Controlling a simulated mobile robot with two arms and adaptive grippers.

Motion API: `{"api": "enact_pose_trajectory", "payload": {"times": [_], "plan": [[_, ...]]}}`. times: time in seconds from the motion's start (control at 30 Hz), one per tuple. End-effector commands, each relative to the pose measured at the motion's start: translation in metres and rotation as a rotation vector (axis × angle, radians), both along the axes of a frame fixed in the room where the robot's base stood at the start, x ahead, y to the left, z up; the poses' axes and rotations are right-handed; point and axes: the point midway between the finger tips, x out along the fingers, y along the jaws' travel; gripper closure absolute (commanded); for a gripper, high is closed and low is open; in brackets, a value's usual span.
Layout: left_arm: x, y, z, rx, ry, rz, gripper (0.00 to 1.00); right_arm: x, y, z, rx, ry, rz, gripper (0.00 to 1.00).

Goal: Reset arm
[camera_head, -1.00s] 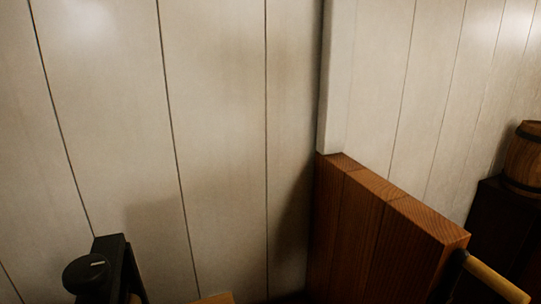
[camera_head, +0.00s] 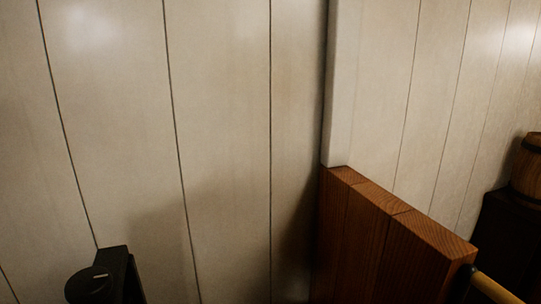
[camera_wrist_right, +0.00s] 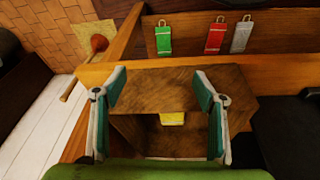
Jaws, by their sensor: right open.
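My right gripper (camera_wrist_right: 158,76) shows in the right wrist view. Its two green-padded fingers are spread wide with nothing between the tips. Past the fingers is a brown wooden box-like block (camera_wrist_right: 180,92) with an opening in its near side. A small yellow piece (camera_wrist_right: 172,119) shows in that opening. I cannot tell whether the fingers touch the block. My left gripper is in neither view, and the head view shows no gripper.
In the head view, a white plank wall (camera_head: 225,130) fills most of the picture. A brown wooden partition (camera_head: 385,235) and a barrel (camera_head: 527,165) stand right. In the right wrist view, green (camera_wrist_right: 163,39), red (camera_wrist_right: 215,37) and pale (camera_wrist_right: 241,36) tags hang on a board.

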Motion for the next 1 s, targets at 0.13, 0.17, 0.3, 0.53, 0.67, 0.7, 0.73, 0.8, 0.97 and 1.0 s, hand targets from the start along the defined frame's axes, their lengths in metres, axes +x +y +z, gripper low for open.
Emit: {"api": "enact_pose_trajectory", "payload": {"times": [0.13, 0.17, 0.3, 0.53, 0.67, 0.7, 0.73, 0.8, 0.97, 1.0], "plan": [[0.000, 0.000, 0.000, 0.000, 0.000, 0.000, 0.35, -0.004, 0.001, -0.059, -0.002, 0.030, 0.003, 0.35], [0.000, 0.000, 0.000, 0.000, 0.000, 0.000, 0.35, -0.005, 0.001, -0.073, -0.003, 0.036, 0.004, 0.35], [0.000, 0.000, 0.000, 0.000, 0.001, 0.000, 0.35, -0.022, -0.001, -0.141, -0.006, 0.064, 0.009, 0.35], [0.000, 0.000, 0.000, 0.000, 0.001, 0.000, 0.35, -0.076, -0.009, -0.240, -0.011, 0.112, 0.020, 0.35], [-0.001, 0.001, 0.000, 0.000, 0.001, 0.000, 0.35, -0.118, -0.016, -0.283, -0.016, 0.139, 0.026, 0.35], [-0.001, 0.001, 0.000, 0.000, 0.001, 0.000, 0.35, -0.131, -0.018, -0.293, -0.017, 0.146, 0.028, 0.35], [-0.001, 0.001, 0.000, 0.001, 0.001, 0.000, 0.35, -0.141, -0.020, -0.300, -0.018, 0.151, 0.029, 0.35], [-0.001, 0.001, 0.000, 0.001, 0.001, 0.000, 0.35, -0.162, -0.024, -0.313, -0.019, 0.162, 0.031, 0.35], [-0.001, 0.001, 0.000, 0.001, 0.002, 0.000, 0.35, -0.194, -0.031, -0.328, -0.022, 0.175, 0.036, 0.35], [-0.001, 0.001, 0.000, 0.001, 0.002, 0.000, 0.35, -0.198, -0.032, -0.330, -0.023, 0.177, 0.037, 0.35]]}}
